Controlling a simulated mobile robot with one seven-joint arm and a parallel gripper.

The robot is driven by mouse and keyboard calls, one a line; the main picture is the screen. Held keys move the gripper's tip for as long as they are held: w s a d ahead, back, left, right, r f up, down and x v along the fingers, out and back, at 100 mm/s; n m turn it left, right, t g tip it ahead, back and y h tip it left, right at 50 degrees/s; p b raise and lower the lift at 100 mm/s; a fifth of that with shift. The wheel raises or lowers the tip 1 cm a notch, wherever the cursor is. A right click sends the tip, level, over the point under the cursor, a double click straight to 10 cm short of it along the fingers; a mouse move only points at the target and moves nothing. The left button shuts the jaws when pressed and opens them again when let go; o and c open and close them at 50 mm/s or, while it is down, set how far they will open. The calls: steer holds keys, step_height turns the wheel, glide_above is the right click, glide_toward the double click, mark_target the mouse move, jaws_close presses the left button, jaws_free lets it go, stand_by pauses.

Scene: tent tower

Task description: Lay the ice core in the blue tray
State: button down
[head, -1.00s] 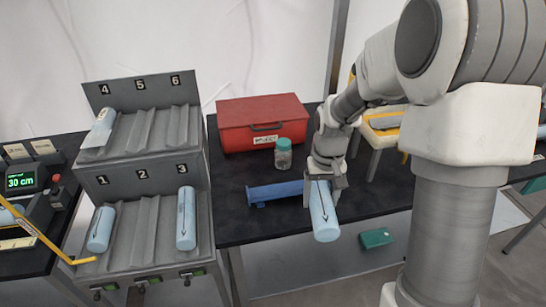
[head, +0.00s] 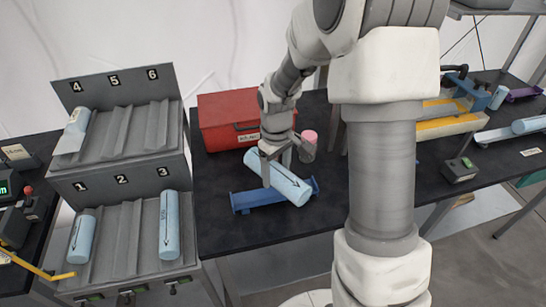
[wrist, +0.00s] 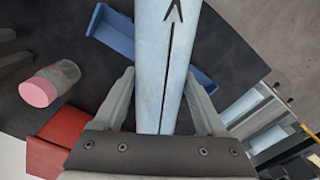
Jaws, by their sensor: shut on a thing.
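The ice core (head: 292,188) is a pale blue cylinder with a dark arrow along it. My gripper (head: 279,168) is shut around its middle. The core lies aslant over the blue tray (head: 246,203), its near end pointing down right across the tray's front side. The tray's ends show on both sides of the core; I cannot tell whether the core touches it. In the wrist view the core (wrist: 165,60) sits between my fingers (wrist: 163,95) and crosses the tray (wrist: 112,34), hiding its middle.
A red box (head: 222,122) stands behind the tray, and a jar with a pink lid (head: 308,147) stands close behind its right end. A grey rack (head: 125,205) with other cores is at left. The black table (head: 225,230) is bare in front of the tray.

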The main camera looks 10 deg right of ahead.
steer(key=n+p, duration=0.1)
steer(key=n, duration=0.1)
steer(key=r+n+p, duration=0.1)
steer(key=n, duration=0.1)
steer(key=n+p, duration=0.1)
steer(key=n, duration=0.1)
steer(key=shift+w+r, duration=0.2)
steer(key=shift+w, duration=0.1)
steer(key=n+p, duration=0.1)
steer(key=n, duration=0.2)
steer(key=shift+r, duration=0.1)
steer(key=shift+w+a+n+p, duration=0.1)
steer(key=shift+n+p, duration=0.6)
steer(key=shift+n, duration=0.8)
steer(key=shift+r+p, duration=0.1)
steer(key=shift+p, duration=0.3)
steer(key=shift+w+r+g+p, duration=0.1)
steer(key=shift+g+p, duration=0.2)
steer(key=shift+p, duration=0.05)
steer(key=shift+r+g+p, duration=0.15)
steer(key=shift+g+p, duration=0.35)
steer(key=shift+p, duration=0.4)
steer(key=shift+f+b, duration=3.3)
steer(key=shift+f, duration=1.05)
steer(key=shift+f, duration=0.2)
